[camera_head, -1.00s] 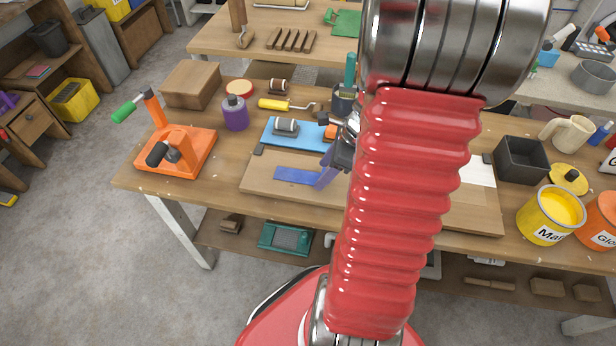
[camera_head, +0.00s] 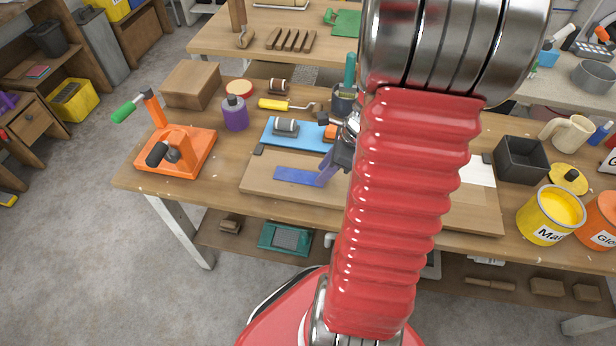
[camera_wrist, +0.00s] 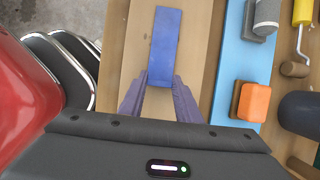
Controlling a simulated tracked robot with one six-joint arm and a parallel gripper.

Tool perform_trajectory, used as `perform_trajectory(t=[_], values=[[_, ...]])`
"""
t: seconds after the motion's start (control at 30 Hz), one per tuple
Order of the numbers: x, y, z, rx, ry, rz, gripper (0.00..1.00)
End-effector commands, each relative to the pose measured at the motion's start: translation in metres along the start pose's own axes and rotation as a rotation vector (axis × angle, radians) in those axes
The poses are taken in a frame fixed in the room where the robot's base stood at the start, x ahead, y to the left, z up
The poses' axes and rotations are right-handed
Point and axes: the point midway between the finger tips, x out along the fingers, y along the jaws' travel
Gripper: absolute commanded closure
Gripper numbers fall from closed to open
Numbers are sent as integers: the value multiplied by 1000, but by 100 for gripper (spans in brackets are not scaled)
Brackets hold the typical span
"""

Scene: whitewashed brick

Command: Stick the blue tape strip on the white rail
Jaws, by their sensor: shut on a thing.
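The blue tape strip (camera_head: 298,176) lies along the wooden board, left of my arm. In the wrist view the strip (camera_wrist: 165,45) points straight away from my gripper (camera_wrist: 160,84). The purple fingers are shut on its near end. I cannot tell whether the strip is lifted off the board. In the head view my gripper (camera_head: 328,172) is partly hidden by my red arm. A white flat piece (camera_head: 478,171) shows at the board's right end, right of my arm. It may be the white rail; the rest is hidden behind the arm.
The wooden board (camera_head: 258,184) lies at the bench front. A blue mat (camera_head: 275,137) behind it carries a grey roller and an orange block (camera_wrist: 254,102). An orange clamp stand (camera_head: 180,155) is at left; a black tray (camera_head: 521,160) and paint tins stand at right.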

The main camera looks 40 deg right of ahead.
Motion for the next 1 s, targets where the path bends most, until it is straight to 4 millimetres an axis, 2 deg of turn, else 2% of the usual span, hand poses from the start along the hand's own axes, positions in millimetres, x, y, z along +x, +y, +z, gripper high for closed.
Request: perform_trajectory(t=[0.27,0.47,1.0], values=[[-1,0,0,0,0,0,97],[-12,-1,5,-3,0,-3,97],[-86,-1,36,-2,0,-4,97]])
